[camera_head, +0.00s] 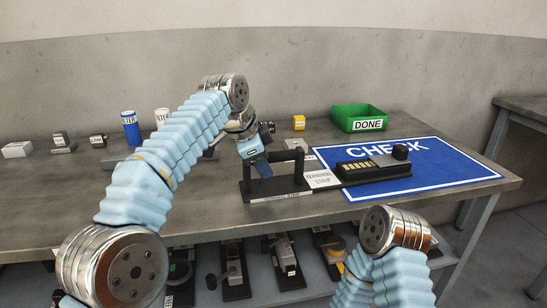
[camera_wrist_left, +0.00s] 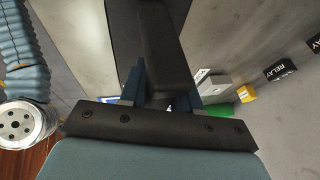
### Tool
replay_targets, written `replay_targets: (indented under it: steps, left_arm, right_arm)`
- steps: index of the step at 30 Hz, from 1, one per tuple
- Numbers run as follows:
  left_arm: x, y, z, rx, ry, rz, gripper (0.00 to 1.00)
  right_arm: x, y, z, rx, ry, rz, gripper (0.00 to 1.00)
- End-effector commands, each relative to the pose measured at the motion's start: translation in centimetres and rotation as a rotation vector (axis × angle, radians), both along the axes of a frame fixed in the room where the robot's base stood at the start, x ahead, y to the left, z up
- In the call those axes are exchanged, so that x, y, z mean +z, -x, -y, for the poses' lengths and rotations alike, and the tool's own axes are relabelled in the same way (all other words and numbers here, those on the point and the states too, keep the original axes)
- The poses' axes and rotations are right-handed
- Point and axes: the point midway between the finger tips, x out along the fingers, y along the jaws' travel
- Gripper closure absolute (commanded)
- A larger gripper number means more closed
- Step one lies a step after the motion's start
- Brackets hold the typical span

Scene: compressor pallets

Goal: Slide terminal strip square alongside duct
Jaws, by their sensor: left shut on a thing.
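My left gripper (camera_head: 262,165) is shut on the black bar handle (camera_head: 285,156) of a black base (camera_head: 265,187) whose front label reads TERMINAL STRIP. In the left wrist view the blue fingers (camera_wrist_left: 168,95) stand on both sides of the dark handle (camera_wrist_left: 165,45). The base lies at the left edge of the blue CHECK mat (camera_head: 440,172). A black piece with a row of pale yellow cells (camera_head: 357,166) lies on the mat, right of the base. I cannot tell which part is the duct. My right gripper is out of view.
A white TERMINAL STRIP card (camera_head: 322,179) lies beside the base. A green DONE bin (camera_head: 358,118) stands behind the mat. A yellow block (camera_head: 298,122), a blue can (camera_head: 131,128) and other small parts line the table's back. A shelf below holds several items.

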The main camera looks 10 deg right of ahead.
Motion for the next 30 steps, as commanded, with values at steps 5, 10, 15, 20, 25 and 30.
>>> replay_targets:
  steps: [5,10,15,20,25,30]
  left_arm:
    - [0.0,0.0,-0.1,0.000,0.000,0.001,1.00]
    - [-0.1,-0.2,-1.7,0.003,0.001,0.001,1.00]
    - [-0.1,-0.4,-3.7,0.003,0.001,0.001,1.00]
    - [-0.1,-0.6,-5.5,0.003,0.001,0.001,1.00]
    - [-0.1,-0.7,-7.5,0.003,0.000,0.000,1.00]
    - [-0.1,-0.9,-9.4,0.004,-0.001,0.000,1.00]
  right_arm:
    - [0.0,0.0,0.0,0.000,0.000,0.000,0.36]
    - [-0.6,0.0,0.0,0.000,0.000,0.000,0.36]
    - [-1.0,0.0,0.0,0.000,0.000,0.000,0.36]
    - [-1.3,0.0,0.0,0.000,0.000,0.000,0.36]
    - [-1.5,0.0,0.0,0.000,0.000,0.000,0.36]
    - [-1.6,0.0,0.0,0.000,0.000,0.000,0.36]
